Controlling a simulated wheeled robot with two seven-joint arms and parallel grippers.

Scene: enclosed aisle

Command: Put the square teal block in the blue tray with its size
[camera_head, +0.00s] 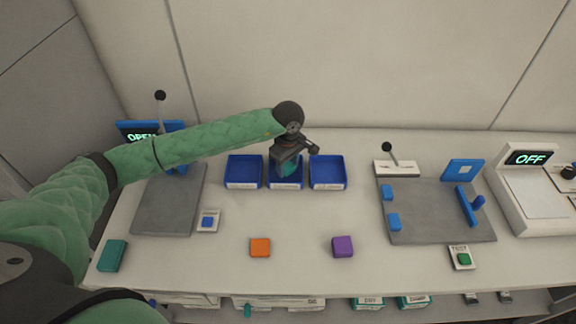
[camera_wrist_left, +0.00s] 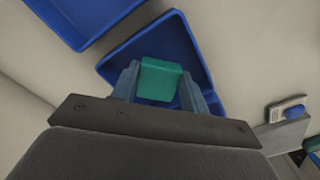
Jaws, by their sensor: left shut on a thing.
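My left gripper (camera_head: 286,165) is over the middle one of three blue trays (camera_head: 286,184) in the head view. It is shut on a teal block, which shows best in the left wrist view (camera_wrist_left: 160,79), between the two fingers and over the tray's inside. I cannot tell whether the block touches the tray floor. The left blue tray (camera_head: 243,172) and the right blue tray (camera_head: 328,172) look empty. Labels on the tray fronts are too small to read. Another teal block (camera_head: 112,255) lies at the table's front left. My right gripper is not in view.
An orange block (camera_head: 260,247) and a purple block (camera_head: 343,247) lie in front of the trays. A grey plate with a blue button (camera_head: 208,221) is at left. A grey fixture (camera_head: 436,212) with blue parts and a device reading OFF (camera_head: 529,158) stand at right.

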